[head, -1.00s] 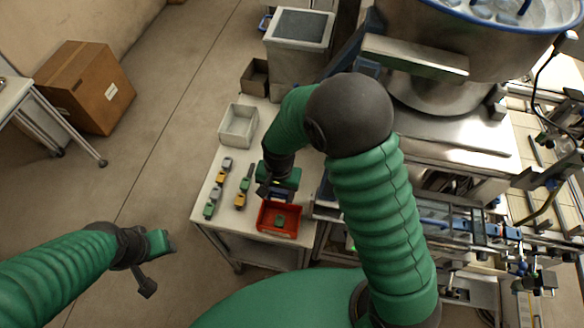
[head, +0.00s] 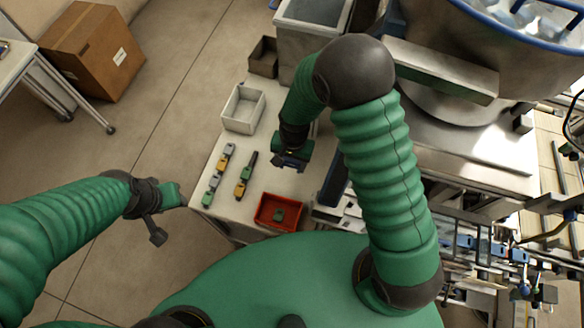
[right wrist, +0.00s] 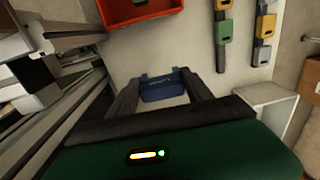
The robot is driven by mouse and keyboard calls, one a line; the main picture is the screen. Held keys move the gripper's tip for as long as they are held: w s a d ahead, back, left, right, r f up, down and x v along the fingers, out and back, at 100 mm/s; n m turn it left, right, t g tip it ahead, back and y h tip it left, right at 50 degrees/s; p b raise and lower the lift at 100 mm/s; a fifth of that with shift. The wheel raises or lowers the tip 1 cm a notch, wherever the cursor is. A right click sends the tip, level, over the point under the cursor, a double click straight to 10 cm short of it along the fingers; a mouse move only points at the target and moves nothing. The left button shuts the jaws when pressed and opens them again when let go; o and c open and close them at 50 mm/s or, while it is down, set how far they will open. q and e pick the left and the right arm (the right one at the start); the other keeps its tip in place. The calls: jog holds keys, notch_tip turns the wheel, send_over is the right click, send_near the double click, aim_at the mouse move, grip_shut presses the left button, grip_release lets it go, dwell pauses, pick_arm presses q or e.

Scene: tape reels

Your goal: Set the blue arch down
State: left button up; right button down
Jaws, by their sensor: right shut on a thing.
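The blue arch (right wrist: 163,87) shows in the right wrist view, spanning the space between the two dark fingers of my right gripper (head: 289,164). The gripper is shut on it, over the white table (head: 232,218) in the head view, to the right of the block rows and beyond the red tray. In the head view the arch is hardly distinguishable under the gripper. I cannot tell whether the arch touches the table. My left gripper (head: 172,196) is off the table's left edge, with no object seen in it; its finger gap is unclear.
The red tray (head: 259,217) holds a dark green block (head: 279,214). The machine (head: 460,150) closes off the right side.

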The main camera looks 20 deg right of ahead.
aim_at(291, 167)
notch_tip(291, 167, down, 6)
jog(key=shift+r+p, duration=0.15)
jog(key=shift+p, duration=0.6)
jog(key=shift+w+d+f, duration=0.1)
jog(key=shift+d+f, duration=0.15)
jog(key=shift+f, duration=0.15)
jog(key=shift+c, duration=2.1)
grip_release()
jog(key=shift+a+r, duration=0.1)
jog(key=shift+a, duration=0.1)
jog(key=shift+r, duration=0.1)
